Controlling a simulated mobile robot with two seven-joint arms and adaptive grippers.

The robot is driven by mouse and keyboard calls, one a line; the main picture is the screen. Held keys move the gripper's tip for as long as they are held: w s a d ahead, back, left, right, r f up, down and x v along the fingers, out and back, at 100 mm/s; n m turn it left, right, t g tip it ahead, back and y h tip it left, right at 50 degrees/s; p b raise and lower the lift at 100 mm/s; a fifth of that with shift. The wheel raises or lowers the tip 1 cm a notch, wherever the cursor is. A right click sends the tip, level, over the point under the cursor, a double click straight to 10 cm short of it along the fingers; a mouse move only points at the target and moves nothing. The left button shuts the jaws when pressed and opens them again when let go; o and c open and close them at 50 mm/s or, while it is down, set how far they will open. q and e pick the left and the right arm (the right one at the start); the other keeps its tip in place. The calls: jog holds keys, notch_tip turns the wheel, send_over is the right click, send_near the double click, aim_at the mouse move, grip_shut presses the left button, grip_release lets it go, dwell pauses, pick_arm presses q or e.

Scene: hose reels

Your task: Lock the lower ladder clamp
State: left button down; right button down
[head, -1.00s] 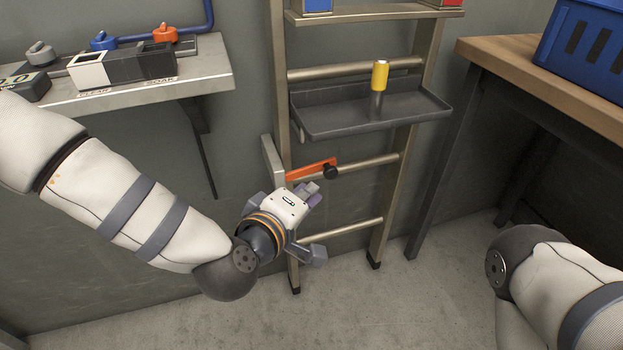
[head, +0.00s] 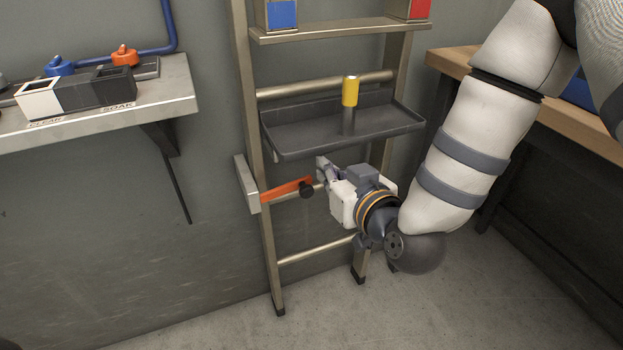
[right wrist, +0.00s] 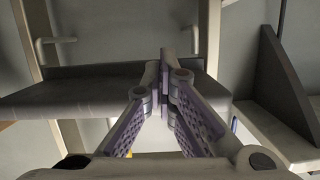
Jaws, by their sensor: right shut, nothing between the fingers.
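The lower ladder clamp shows in the head view as an orange lever (head: 284,190) with a black knob (head: 306,189) near its right end. Its left end meets a pale upright plate (head: 246,184) at the ladder's left rail. The lever slopes slightly up to the right. My right gripper (head: 324,170) is shut and empty, just right of the knob and below the tray; I cannot tell whether it touches the lever. In the right wrist view its fingers (right wrist: 168,62) are together, and the lever does not show there. My left gripper is out of view.
A dark tray (head: 385,119) with a yellow-topped post (head: 350,91) sits on the ladder (head: 260,215) just above my right gripper. A wall shelf (head: 183,91) is at left and a wooden bench (head: 447,62) at right. The floor before the ladder is clear.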

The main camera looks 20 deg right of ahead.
aim_at(310, 177)
jog(key=w+f+b, duration=0.1)
jog(key=w+f, duration=0.3)
jog(key=f, duration=0.1)
jog(key=shift+w+a+f, duration=0.15)
jog(key=shift+w+a, duration=0.1)
jog(key=shift+w, duration=0.15)
jog(key=shift+d+f+m+y, duration=0.2)
jog(key=shift+d+f+m, duration=0.1)
jog(key=shift+f+m, duration=0.25)
jog(key=shift+d+f+m+y, duration=0.25)
jog(key=shift+f+m, duration=0.1)
jog(key=shift+f, duration=0.25)
